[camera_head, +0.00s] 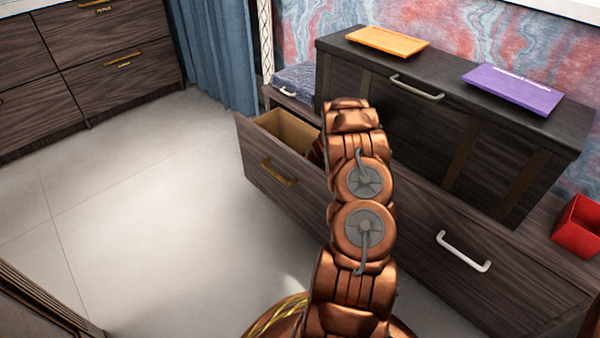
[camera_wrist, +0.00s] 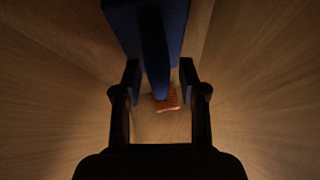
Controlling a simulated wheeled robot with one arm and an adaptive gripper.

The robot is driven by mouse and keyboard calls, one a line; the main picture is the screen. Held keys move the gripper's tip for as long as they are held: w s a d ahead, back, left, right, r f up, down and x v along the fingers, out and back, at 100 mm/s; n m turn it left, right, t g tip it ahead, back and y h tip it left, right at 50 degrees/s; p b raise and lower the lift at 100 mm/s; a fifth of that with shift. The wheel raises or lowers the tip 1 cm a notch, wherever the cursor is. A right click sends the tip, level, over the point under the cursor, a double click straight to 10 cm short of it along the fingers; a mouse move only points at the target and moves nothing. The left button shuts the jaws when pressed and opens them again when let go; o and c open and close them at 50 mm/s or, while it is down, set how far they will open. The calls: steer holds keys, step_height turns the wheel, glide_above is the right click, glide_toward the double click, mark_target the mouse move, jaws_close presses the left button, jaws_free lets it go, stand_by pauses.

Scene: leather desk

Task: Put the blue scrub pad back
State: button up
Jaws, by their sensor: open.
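In the wrist view my gripper (camera_wrist: 159,78) is open, with its two dark fingers apart. A dark blue thing (camera_wrist: 146,22), which looks like the blue scrub pad, fills the top middle, and a narrow part of it reaches down between the fingers. I cannot tell whether it touches them. Pale wooden walls surround the gripper, so it appears to be inside the open drawer. In the head view the drawer (camera_head: 288,128) stands pulled out at the left of the desk, its inside light brown.
An orange-red thing (camera_wrist: 166,102) lies on the drawer floor. On the dark cabinet are an orange board (camera_head: 388,41) and a purple slab (camera_head: 513,88). A grey-blue box (camera_head: 298,80) sits left, a red container (camera_head: 577,226) right. The floor (camera_head: 140,200) left of the drawer is clear.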

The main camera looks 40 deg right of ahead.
steer(key=shift+r+p, duration=0.2)
steer(key=shift+p, duration=0.1)
steer(key=shift+v, duration=0.95)
steer(key=shift+s+f+p+v, duration=0.15)
steer(key=shift+p+v, duration=0.35)
steer(key=shift+v, duration=0.9)
steer(key=shift+s+f+p+v, duration=0.15)
steer(key=shift+p+v, duration=0.35)
steer(key=shift+v, duration=0.95)
steer(key=shift+r, duration=0.1)
